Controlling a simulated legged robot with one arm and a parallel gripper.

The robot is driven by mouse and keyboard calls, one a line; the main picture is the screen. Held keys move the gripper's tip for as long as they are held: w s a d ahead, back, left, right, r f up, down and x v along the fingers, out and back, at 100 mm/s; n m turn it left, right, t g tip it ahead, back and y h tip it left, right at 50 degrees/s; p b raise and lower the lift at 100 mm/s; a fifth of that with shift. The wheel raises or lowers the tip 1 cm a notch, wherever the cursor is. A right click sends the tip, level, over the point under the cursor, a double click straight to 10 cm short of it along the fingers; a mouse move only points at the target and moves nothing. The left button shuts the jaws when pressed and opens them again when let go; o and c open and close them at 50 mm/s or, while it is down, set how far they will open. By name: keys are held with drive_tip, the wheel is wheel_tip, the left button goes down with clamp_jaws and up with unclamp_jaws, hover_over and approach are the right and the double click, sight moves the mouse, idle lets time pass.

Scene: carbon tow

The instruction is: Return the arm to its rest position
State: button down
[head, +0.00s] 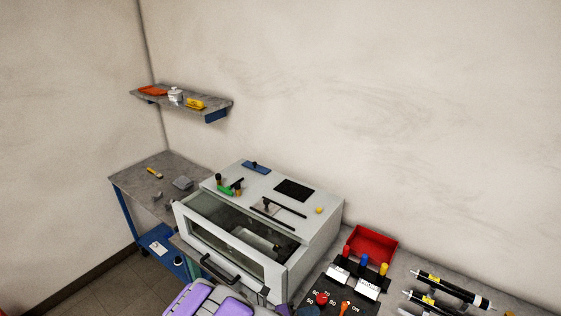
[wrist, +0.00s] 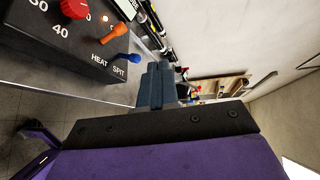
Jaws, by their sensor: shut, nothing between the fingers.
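My gripper (wrist: 158,72) shows in the wrist view as two blue-grey fingers pressed together, shut and empty. It is beside the black control panel (wrist: 60,62), a little off its front edge, and touches nothing that I can see. In the head view my purple and grey arm is at the bottom edge, in front of the white cabinet (head: 325,225). The fingers are not clearly visible there.
The control panel (head: 318,308) carries red and orange knobs. A red tray (head: 372,247) and black rods (head: 440,283) lie on the bench. The cabinet has a glazed front with a black handle (head: 220,270). A grey side table (head: 155,172) and wall shelf (head: 220,104) stand left. Open air lies above the bench.

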drive_tip(key=s+d+r+m+g+y+b, duration=0.2)
drive_tip(key=s+d+r+m+g+y, duration=0.2)
drive_tip(key=s+d+r+m+g, duration=0.85)
drive_tip(key=s+a+r+m+t+y+b, duration=0.2)
drive_tip(key=s+m+y, duration=0.3)
drive_tip(key=s+m, duration=0.4)
drive_tip(key=s+a+r+m+t+y+b, duration=0.2)
drive_tip(key=s+a+m+y, duration=0.3)
drive_tip(key=m, duration=1.2)
drive_tip(key=s+r+t+y, duration=0.1)
drive_tip(key=s, duration=0.3)
drive_tip(key=shift+a+r, duration=0.2)
drive_tip(key=shift+a, duration=0.05)
drive_tip(key=shift+d+t, duration=0.1)
drive_tip(key=shift+t, duration=0.15)
